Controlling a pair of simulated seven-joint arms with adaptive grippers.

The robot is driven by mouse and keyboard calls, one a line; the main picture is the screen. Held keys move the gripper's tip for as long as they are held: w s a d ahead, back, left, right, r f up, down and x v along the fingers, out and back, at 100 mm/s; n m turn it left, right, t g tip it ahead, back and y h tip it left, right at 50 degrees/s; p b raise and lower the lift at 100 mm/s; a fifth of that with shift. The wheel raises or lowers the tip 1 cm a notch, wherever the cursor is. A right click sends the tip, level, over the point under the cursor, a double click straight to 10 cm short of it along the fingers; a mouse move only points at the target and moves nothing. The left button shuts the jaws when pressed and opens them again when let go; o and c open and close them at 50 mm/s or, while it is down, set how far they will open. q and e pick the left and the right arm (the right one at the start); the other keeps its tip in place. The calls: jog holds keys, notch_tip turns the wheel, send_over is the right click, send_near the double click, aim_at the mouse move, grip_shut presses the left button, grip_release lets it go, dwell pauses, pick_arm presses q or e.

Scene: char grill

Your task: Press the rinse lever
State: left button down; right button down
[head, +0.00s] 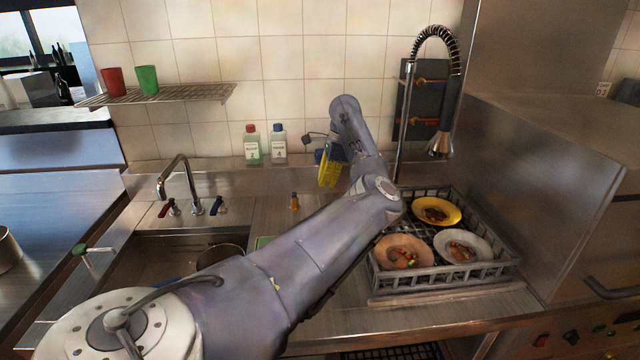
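The rinse sprayer (440,143) hangs from a coiled spring hose at the back right. It has a dark handle (451,103) above a metal nozzle; I cannot make out its lever clearly. My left arm reaches from the lower left to the middle, and my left gripper (333,152) is near the back wall, left of the sprayer and well apart from it. Its fingers are too small and partly hidden, so I cannot tell whether they are open. A yellow and blue object (330,173) shows right at the gripper; whether it is held is unclear. My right gripper is out of view.
A grey dish rack (485,273) with several plates of food scraps stands below the sprayer. Two bottles (252,146) (279,145) stand on the back ledge. A faucet (180,172) and a sink with a pot (220,254) are at left. A metal housing (550,190) bounds the right.

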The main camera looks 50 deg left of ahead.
aim_at(295, 203)
pick_arm(q)
jog(key=x, duration=0.9)
jog(key=shift+s+a+r, duration=0.25)
jog(key=shift+s+a, duration=0.4)
jog(key=shift+s, duration=0.2)
jog(key=shift+s+a, duration=0.5)
jog(key=shift+s, duration=0.2)
jog(key=shift+d, duration=0.1)
